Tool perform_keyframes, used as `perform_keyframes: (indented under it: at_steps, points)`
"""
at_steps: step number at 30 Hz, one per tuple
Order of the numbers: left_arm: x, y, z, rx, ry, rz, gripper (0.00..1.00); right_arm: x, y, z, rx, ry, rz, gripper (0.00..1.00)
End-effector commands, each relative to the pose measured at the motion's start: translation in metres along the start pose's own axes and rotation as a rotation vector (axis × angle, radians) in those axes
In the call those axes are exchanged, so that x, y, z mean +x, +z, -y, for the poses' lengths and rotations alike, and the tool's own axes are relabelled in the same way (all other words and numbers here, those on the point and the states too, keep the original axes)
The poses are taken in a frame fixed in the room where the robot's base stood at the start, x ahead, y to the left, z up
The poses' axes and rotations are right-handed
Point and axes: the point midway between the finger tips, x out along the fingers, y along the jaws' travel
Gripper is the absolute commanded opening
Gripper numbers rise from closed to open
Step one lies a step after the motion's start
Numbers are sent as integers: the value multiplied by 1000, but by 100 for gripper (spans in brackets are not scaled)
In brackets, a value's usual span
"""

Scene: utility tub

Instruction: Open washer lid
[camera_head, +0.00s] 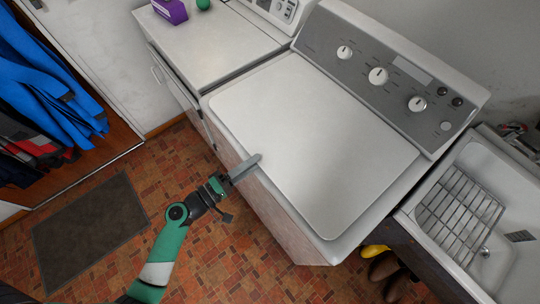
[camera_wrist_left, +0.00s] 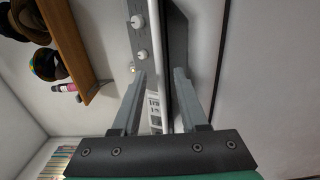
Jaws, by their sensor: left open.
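The washer (camera_head: 438,165) stands in the middle of the head view with its flat white lid (camera_head: 315,140) lying closed. My left gripper (camera_head: 247,168) is at the lid's front edge, toward its left part, with the fingers pointing at the washer. Its jaws are open with nothing held between them. In the left wrist view the two fingers (camera_wrist_left: 160,82) are apart, with a pale edge showing between them; I cannot tell whether they touch the lid. The washer's control panel with knobs (camera_wrist_left: 139,38) shows beyond the fingers. My right gripper is not in view.
A second white machine (camera_head: 205,50) stands left of the washer, with a purple box (camera_head: 170,11) and a green ball (camera_head: 203,4) on top. A utility tub with a wire rack (camera_head: 461,212) is at right. Shoes (camera_head: 384,266) lie below it. The floor in front holds a dark mat (camera_head: 90,232).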

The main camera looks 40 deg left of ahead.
Motion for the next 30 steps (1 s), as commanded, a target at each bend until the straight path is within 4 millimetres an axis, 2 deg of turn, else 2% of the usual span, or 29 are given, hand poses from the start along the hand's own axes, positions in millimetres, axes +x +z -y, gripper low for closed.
perform_keyframes:
  at_steps: [11,18,19,30]
  points:
    - [2,-3,0,0,0,-9,43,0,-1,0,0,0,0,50]
    - [2,-3,0,1,0,-8,2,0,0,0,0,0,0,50]
    - [2,-3,0,1,0,-8,0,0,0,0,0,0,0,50]
    - [2,-3,0,1,0,-8,0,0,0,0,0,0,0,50]
